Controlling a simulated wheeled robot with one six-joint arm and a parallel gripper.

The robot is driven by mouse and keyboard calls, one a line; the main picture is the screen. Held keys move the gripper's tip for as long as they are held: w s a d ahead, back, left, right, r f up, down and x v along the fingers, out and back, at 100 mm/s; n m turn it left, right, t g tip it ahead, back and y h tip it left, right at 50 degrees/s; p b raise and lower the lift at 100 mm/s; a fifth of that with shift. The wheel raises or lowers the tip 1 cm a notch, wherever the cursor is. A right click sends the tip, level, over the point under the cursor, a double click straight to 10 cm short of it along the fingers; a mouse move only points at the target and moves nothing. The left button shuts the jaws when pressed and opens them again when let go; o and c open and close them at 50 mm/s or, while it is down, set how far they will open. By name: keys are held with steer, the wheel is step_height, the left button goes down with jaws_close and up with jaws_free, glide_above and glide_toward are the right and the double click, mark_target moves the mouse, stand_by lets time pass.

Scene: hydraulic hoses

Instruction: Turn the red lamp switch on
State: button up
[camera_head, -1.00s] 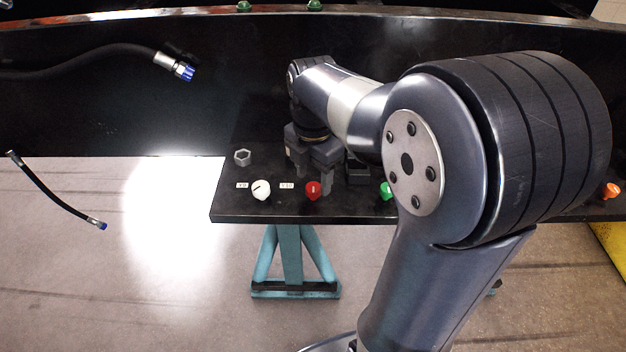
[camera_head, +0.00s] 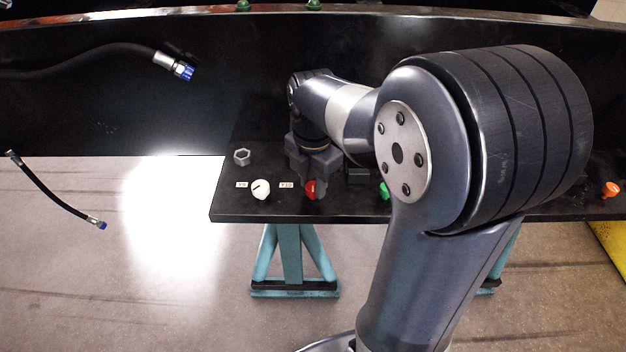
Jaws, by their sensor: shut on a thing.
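A green knob (camera_head: 384,190), partly behind my arm, and an orange knob (camera_head: 610,189) are to the right. A hose (camera_head: 110,55) hangs at upper left.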

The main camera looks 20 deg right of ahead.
steer(key=shift+c, duration=0.4)
steer(key=shift+m, duration=0.3)
steer(key=m+p, duration=0.1)
steer(key=m, duration=0.2)
steer(key=shift+r+m, duration=0.1)
steer(key=shift+m, duration=0.3)
steer(key=m, duration=0.4)
steer(key=shift+m+p, duration=0.3)
steer(key=shift+p, duration=0.1)
steer(key=m, duration=0.4)
steer(key=shift+m+p, duration=0.45)
steer(key=shift+m, duration=1.95)
steer(key=o, duration=1)
steer(key=shift+c, duration=0.2)
